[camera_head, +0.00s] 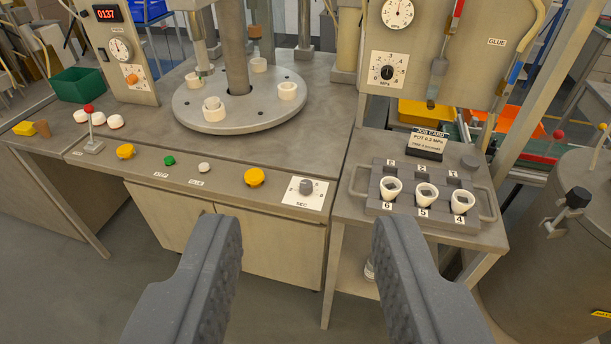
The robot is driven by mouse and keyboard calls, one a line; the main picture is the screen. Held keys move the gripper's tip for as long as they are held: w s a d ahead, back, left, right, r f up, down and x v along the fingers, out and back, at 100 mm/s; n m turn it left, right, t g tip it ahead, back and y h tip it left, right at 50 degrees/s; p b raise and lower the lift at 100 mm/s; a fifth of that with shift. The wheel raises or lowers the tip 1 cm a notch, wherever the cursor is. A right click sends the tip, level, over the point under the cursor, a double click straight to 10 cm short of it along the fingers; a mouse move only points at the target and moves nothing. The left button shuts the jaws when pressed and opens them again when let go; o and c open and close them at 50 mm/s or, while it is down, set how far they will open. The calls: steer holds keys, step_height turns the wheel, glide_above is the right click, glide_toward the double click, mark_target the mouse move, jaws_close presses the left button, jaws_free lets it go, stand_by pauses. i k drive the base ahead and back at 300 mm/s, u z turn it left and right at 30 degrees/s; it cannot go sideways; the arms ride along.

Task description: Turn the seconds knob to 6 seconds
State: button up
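The seconds knob (306,187) is a small grey knob on a white dial plate (304,194) marked SEC, at the right end of the bench's front panel. The plate carries small numbers around the knob; its exact setting is too small to read. My gripper (308,225) is open and empty, with its two dark grey fingers low in the picture, one on each side, in front of the bench. The knob shows in the gap between the fingers, beyond their tips and apart from them. A job card (427,143) reads POT 0.2 MPa and a seconds line too small to read surely.
Yellow buttons (254,178), a green button (169,160) and a white button (204,167) sit left of the dial. A grey tray (378,209) with white cups stands on the right side table. A round turntable (250,105) is behind. An upright panel carries an MPa knob (387,72).

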mark_target(307, 185)
steer(key=z, duration=0.25)
steer(key=i, duration=0.85)
steer(key=z, duration=0.2)
